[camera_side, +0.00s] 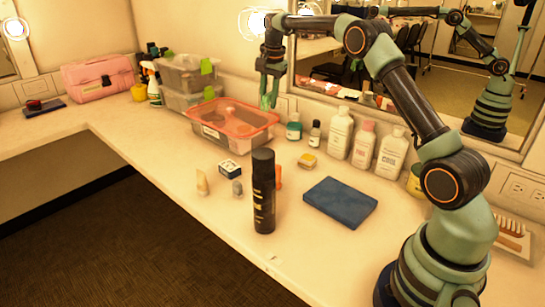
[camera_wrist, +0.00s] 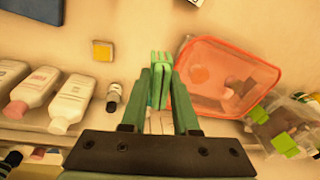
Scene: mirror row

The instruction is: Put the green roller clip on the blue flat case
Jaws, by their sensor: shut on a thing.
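My gripper (camera_side: 270,88) is up in the air at the back in the side view, above the counter near the mirror frame. In the wrist view my gripper (camera_wrist: 160,95) is shut on the green roller clip (camera_wrist: 158,66), whose pronged end sticks out past the fingertips. In the side view the clip is hard to tell from my green fingers. The blue flat case (camera_side: 340,203) lies flat on the counter, to the right of and lower than my gripper in the picture, with its top bare. A corner of the case shows at the upper left of the wrist view (camera_wrist: 11,14).
A clear bin with a red-rimmed lid (camera_side: 233,122) stands below and left of my gripper. Several bottles (camera_side: 340,133) line the mirror. A tall black can (camera_side: 263,190) stands left of the case. A small yellow box (camera_side: 307,160) lies behind it.

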